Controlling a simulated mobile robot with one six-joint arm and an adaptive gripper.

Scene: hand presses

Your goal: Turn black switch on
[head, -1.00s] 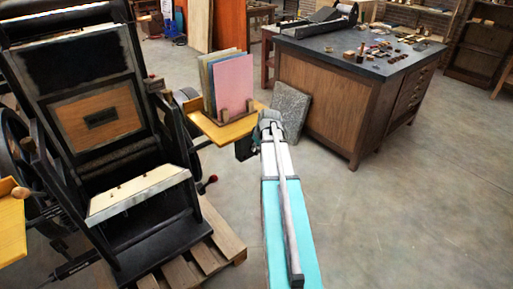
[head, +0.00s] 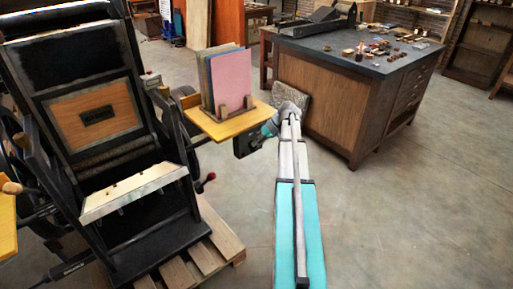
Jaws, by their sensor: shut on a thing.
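A black switch box (head: 245,143) hangs below the yellow shelf on the right side of the hand press. The switch's own lever is too small to make out. My gripper (head: 264,134) is at the right side of this box, at the end of my arm. It is shut on the black switch. Its fingertips are small and partly hidden, so the exact contact is hard to see.
The yellow shelf (head: 226,127) with upright coloured boards (head: 229,82) is just above and left of my gripper. The press (head: 95,52) stands left on a pallet. Floor to the right is clear.

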